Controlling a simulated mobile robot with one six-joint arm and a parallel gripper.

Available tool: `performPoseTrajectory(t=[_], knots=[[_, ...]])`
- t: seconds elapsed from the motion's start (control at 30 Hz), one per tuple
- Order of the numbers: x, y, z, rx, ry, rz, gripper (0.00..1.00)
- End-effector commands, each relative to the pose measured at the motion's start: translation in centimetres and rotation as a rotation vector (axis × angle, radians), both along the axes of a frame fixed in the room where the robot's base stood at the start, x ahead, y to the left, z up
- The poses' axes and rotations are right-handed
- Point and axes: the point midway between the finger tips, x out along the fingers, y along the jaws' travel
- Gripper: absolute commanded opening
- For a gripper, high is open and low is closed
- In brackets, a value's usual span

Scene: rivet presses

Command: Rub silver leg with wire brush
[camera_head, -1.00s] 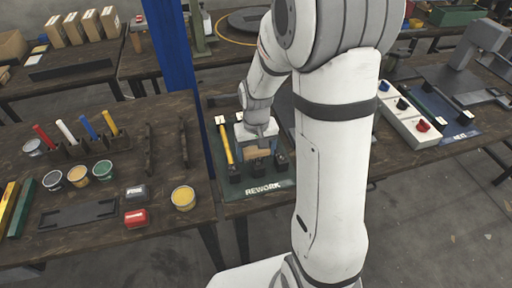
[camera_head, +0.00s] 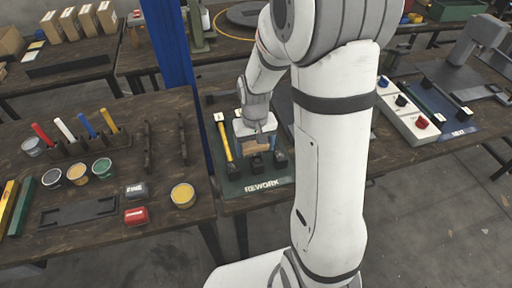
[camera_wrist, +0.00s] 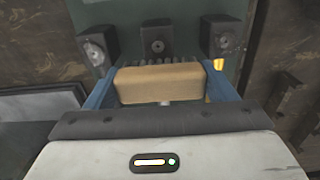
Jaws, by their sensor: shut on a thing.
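My gripper (camera_head: 255,138) is shut on the wire brush (camera_head: 256,147), low over the green REWORK mat (camera_head: 268,186). In the wrist view the brush's wooden block (camera_wrist: 158,83) sits between the blue fingers, with dark bristles (camera_wrist: 150,67) along its far side. A small pale metallic bit (camera_wrist: 165,102), probably the silver leg, shows just below the block; the brush and gripper hide the rest. I cannot tell whether the bristles touch it. Black holders stand at the mat's front edge, the middle one (camera_wrist: 157,45) in line with the brush.
A yellow bar (camera_head: 225,142) lies left of the brush on the mat. The left table holds paint cups (camera_head: 103,168) and upright coloured bars. A switch box (camera_head: 405,117) stands right of my arm.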

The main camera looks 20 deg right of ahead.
Motion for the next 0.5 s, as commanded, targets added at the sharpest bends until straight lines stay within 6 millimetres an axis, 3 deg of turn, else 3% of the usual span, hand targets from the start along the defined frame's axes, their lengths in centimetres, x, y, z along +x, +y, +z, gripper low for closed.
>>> performPoseTrajectory(t=[0.03,0.5], knots=[[0.2,0.0,2.0,0.000,-0.011,0.000,0.49],[0.1,0.0,5.9,0.000,-0.006,-0.001,0.49]])
